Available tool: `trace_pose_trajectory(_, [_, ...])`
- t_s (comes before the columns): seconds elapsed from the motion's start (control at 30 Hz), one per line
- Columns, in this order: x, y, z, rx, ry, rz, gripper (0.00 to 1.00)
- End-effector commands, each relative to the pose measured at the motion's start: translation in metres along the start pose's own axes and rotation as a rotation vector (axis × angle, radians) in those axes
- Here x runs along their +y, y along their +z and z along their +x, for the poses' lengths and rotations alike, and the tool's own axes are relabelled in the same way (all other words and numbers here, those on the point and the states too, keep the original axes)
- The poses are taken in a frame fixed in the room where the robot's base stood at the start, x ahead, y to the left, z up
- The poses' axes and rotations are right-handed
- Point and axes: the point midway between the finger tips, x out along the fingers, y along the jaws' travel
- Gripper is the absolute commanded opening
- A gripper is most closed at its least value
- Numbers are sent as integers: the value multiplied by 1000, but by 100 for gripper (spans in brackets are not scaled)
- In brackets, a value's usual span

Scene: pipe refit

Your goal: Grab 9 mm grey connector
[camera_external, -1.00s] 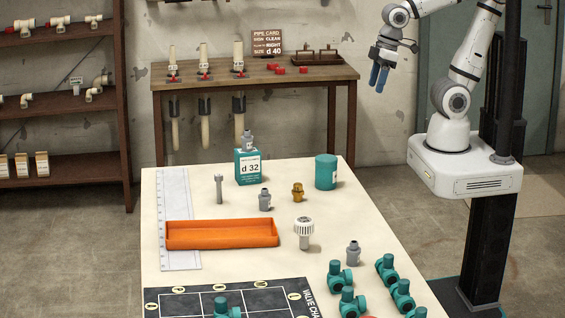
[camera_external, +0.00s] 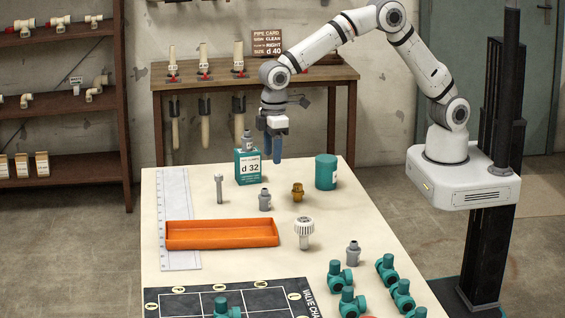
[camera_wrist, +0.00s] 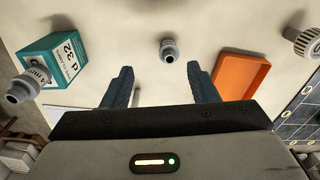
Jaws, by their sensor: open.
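Several grey connectors are in view; I cannot read which is 9 mm. One grey connector (camera_external: 265,200) stands upright mid-table; a grey connector (camera_wrist: 169,50) also shows in the wrist view, ahead of and between my fingertips. Another grey connector (camera_external: 248,139) sits on the teal "d 32" box (camera_external: 247,168); it shows at the left of the wrist view (camera_wrist: 21,88). A third grey connector (camera_external: 353,254) stands near the teal valves. My gripper (camera_external: 275,157) is open and empty, points down and hangs above the table's far part, right of the box. Its fingers (camera_wrist: 161,69) are apart.
A brass fitting (camera_external: 298,192) and a teal cylinder (camera_external: 326,172) stand to the right. A silver bolt-like part (camera_external: 219,188), an orange tray (camera_external: 222,236) and a white-capped part (camera_external: 304,232) are nearby. Teal valves (camera_external: 387,269) crowd the front right.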

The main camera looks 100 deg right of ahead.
Motion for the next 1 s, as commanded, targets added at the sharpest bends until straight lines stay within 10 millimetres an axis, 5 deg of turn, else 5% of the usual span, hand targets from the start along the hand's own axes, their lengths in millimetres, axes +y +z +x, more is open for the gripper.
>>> trace_pose_trajectory(0.1, [-13, -20, 34, -21, 0, -16, 54])
trace_pose_trajectory(0.27, [-21, -31, 52, -31, 1, -26, 54])
trace_pose_trajectory(1.0, [-14, -26, 131, -32, 1, -25, 54])
